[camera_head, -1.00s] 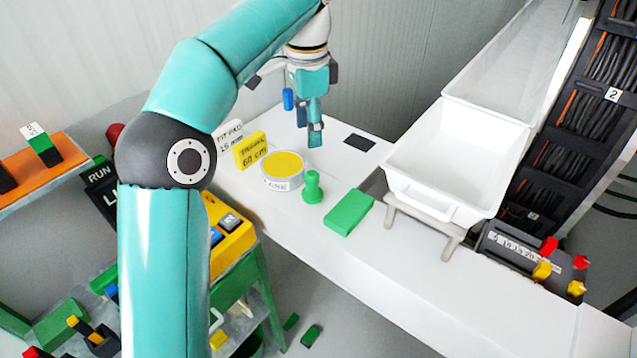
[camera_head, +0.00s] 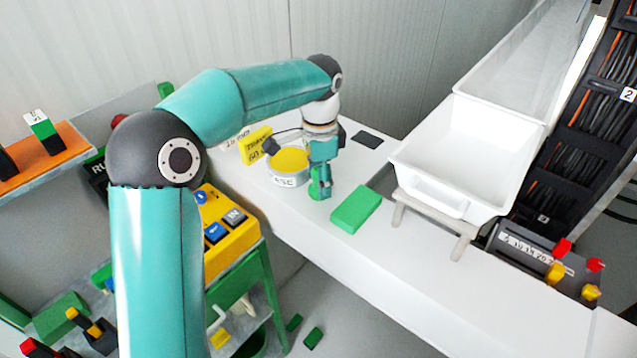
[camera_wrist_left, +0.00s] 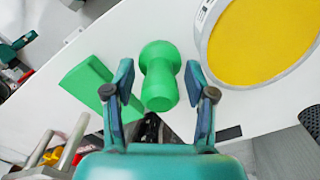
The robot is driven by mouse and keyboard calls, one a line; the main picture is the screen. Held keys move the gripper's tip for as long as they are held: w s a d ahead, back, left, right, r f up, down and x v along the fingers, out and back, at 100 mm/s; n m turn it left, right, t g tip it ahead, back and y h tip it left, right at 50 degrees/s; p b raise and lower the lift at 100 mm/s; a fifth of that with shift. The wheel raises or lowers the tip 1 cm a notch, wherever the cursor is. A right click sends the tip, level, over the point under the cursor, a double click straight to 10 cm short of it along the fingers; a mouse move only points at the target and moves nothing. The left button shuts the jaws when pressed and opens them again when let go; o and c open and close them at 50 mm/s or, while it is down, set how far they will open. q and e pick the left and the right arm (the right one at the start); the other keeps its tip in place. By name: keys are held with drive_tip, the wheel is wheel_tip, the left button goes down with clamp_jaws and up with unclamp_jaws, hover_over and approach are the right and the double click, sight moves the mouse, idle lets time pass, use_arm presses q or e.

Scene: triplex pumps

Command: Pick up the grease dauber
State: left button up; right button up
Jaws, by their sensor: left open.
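The grease dauber is a green piece with a rounded knob and a wider base. It stands on the white bench between the yellow-topped tin and a green block; in the head view the dauber (camera_head: 315,188) is partly hidden by my left gripper (camera_head: 322,190). In the left wrist view the dauber (camera_wrist_left: 159,75) shows between and just beyond the two fingertips of my open left gripper (camera_wrist_left: 158,75). The fingers stand on either side of it and do not appear to grip it. My right gripper is in neither view.
The yellow-topped tin (camera_head: 289,160) stands close to the dauber on one side. A green block (camera_head: 356,209) lies on the other. A white bin (camera_head: 430,205) on a stand is to the right. A yellow sign (camera_head: 256,146) stands behind the tin. The bench front is clear.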

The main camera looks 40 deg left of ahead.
use_arm(q)
drive_tip(key=shift+f, duration=0.55)
drive_tip(key=c, duration=0.8)
drive_tip(key=shift+r, duration=0.15)
drive_tip(key=shift+r, duration=0.5)
wheel_tip(320, 180, up, 11)
drive_tip(key=shift+f+p, duration=0.1)
drive_tip(key=shift+p, duration=0.65)
wheel_tip(320, 180, up, 8)
drive_tip(key=p, duration=0.3)
